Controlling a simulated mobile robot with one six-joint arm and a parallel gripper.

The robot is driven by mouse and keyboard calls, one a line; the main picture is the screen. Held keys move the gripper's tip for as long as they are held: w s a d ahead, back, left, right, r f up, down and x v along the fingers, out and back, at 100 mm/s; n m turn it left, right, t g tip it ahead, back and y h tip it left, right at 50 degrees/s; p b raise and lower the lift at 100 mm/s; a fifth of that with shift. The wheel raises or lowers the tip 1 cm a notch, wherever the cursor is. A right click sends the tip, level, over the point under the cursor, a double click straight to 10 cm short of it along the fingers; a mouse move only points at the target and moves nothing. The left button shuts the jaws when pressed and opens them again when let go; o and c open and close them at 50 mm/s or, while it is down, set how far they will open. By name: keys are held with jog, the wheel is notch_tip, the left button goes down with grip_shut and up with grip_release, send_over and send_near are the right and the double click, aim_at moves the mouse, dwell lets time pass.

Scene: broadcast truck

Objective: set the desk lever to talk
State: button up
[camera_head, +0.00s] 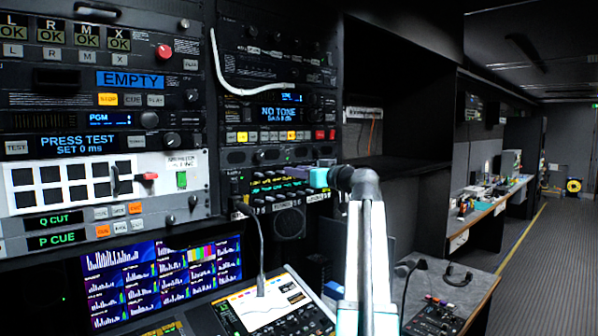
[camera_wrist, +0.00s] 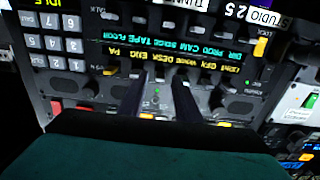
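The intercom panel shows in the wrist view upside down, with a lit strip of channel names (camera_wrist: 165,57), one of them DESK. A row of small dark levers runs along this strip; the desk lever (camera_wrist: 159,76) appears to lie between my fingertips, small and dark, and its position is hard to tell. My gripper (camera_wrist: 160,84) has two dark fingers standing apart, one on each side of that spot. Whether either finger touches the lever is not clear. In the head view the panel (camera_head: 283,186) sits low in the rack, with my gripper (camera_head: 322,176) at its right end.
Neighbouring levers (camera_wrist: 218,100) stand close on both sides. A numeric keypad (camera_wrist: 52,45) lies left in the wrist view, a green switch (camera_wrist: 311,101) right. A gooseneck microphone (camera_head: 260,245) rises before the rack. The aisle floor (camera_head: 555,260) is clear at right.

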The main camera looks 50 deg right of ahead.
grip_shut()
jog(key=shift+f+b, duration=0.3)
jog(key=shift+b, duration=0.95)
jog(key=t+b, duration=0.1)
jog(key=b, duration=0.5)
jog(key=f+t+b, duration=0.1)
jog(key=t+b, duration=0.1)
jog(key=b, duration=0.5)
jog(key=t+b, duration=0.1)
jog(key=b, duration=0.6)
jog(key=shift+w+f+t, duration=0.2)
jog(key=shift+f+t, duration=0.15)
jog(key=shift+t, duration=0.05)
jog(key=shift+b, duration=0.6)
jog(key=shift+r, duration=0.1)
grip_release()
